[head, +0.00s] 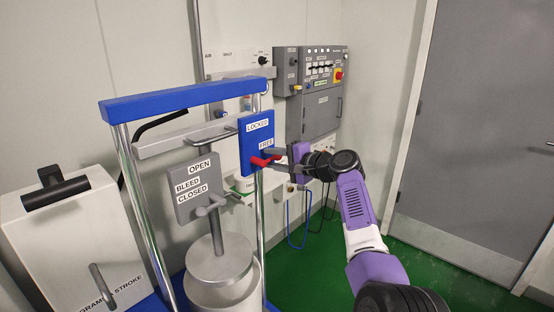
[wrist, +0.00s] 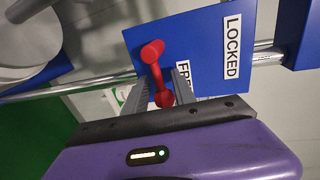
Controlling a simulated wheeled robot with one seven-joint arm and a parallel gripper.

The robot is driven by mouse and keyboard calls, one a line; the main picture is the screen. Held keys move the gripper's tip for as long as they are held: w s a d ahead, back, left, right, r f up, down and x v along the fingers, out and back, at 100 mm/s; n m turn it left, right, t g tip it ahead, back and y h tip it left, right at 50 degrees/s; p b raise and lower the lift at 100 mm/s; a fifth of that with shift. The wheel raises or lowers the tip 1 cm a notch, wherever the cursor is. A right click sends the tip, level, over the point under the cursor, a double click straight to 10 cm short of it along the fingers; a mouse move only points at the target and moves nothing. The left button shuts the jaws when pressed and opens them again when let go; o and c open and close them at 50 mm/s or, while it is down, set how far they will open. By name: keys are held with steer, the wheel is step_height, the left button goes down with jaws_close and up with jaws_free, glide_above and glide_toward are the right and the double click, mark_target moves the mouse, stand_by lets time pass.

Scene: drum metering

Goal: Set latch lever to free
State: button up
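The red latch lever (head: 262,161) is on the lower part of a blue plate (head: 256,143) marked LOCKED above and FREE below. The lever lies close to the FREE label. In the wrist view the lever (wrist: 157,75) has a round knob at each end, and its near end is between the two fingers of my gripper (wrist: 163,88). The fingers stand apart, one on each side of the lever, and I see no clear grip on it. The FREE label (wrist: 183,75) is partly hidden by a finger. In the head view my gripper (head: 277,161) reaches the plate from the right.
A grey plate (head: 197,190) marked OPEN, BLEED and CLOSED is to the left, with a handle. A blue-topped metal frame (head: 185,98) stands around the drum (head: 218,262). A control panel (head: 318,75) is on the wall behind. Green floor is clear at right.

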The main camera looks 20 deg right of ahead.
steer(key=v, duration=0.7)
steer(key=shift+s+d+b, duration=0.25)
steer(key=shift+s+b, duration=0.1)
steer(key=shift+b, duration=0.05)
steer(key=shift+r, duration=0.1)
steer(key=d+r+t+h, duration=0.2)
steer(key=d+t+h, duration=0.25)
steer(key=d, duration=0.25)
steer(key=s+f+n+h, duration=0.4)
steer(key=s+f+h, duration=0.2)
steer(key=s+f, duration=0.9)
steer(key=s+a+f+n+g+y, duration=0.1)
steer(key=s+a, duration=0.3)
steer(key=s, duration=1.2)
steer(key=s+a+f+n+g, duration=0.1)
steer(key=s+a+n, duration=0.3)
steer(key=s, duration=1.2)
steer(key=s+a+f+n+g+y, duration=0.1)
steer(key=s+a+f+n, duration=0.2)
steer(key=s, duration=1.3)
steer(key=a, duration=0.3)
steer(key=shift+s+f+y, duration=0.3)
steer(key=shift+f+y, duration=0.05)
